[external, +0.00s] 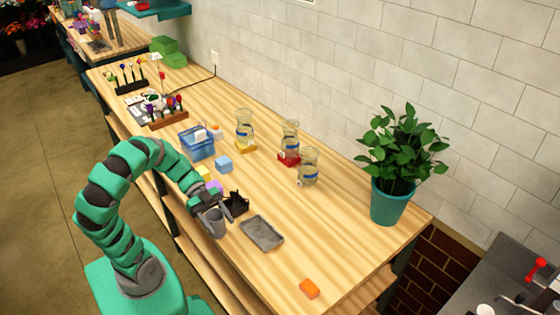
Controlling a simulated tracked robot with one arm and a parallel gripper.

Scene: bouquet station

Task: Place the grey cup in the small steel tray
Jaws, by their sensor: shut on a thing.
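The grey cup (216,225) is held upright in my gripper (213,212), near the front edge of the wooden counter. My gripper is shut on the cup and hides part of its upper side. I cannot tell whether the cup's base touches the counter. The small steel tray (246,236) is a shallow grey rectangle lying on the counter to the right of the cup, a short gap away. The tray looks empty.
A black holder (236,202) stands just behind my gripper. A blue bin (198,144), a light blue block (223,164), and glass jars (308,167) stand farther back. An orange block (310,288) and a potted plant (389,200) are to the right. Counter around the tray's right side is clear.

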